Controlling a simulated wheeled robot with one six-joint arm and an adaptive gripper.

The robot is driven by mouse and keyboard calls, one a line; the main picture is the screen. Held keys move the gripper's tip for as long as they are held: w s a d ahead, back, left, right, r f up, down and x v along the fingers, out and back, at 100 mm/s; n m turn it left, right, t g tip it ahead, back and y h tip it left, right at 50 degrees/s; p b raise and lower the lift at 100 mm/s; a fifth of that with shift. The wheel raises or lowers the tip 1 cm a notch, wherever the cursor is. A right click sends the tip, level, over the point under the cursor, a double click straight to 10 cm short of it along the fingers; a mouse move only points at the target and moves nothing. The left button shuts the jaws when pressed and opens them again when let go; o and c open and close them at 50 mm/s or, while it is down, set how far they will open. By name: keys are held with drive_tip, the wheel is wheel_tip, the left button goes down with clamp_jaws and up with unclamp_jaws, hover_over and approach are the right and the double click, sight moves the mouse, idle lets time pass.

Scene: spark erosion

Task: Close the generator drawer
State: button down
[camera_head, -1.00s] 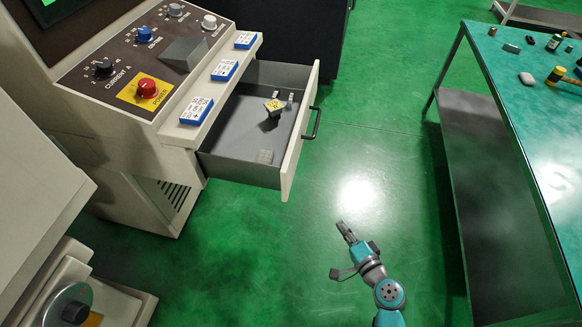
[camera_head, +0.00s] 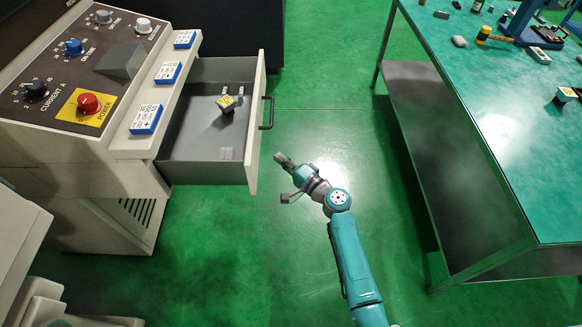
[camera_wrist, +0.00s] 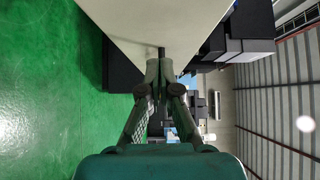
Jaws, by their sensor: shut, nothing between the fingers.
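The generator drawer (camera_head: 190,140) is pulled out to the right from the cream console, grey inside. Its cream front panel (camera_head: 254,150) carries a dark bar handle (camera_head: 268,112). My gripper (camera_head: 281,158) is shut and empty, just right of the front panel and below the handle in the head view. A gap of floor seems to show between them. In the wrist view my shut gripper (camera_wrist: 161,68) points at a large cream surface (camera_wrist: 155,20), likely the drawer front. A small dark piece shows at the fingertips there; I cannot tell if they touch it.
A green-topped table (camera_head: 490,120) with tools stands at right. Green floor (camera_head: 320,100) is clear between.

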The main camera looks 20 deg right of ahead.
drive_tip(key=shift+w+a, duration=0.5)
drive_tip(key=shift+a, duration=0.3)
drive_tip(key=shift+w+a, duration=0.5)
drive_tip(key=shift+a, duration=0.25)
drive_tip(key=shift+w+a, duration=0.5)
drive_tip(key=shift+a, duration=0.3)
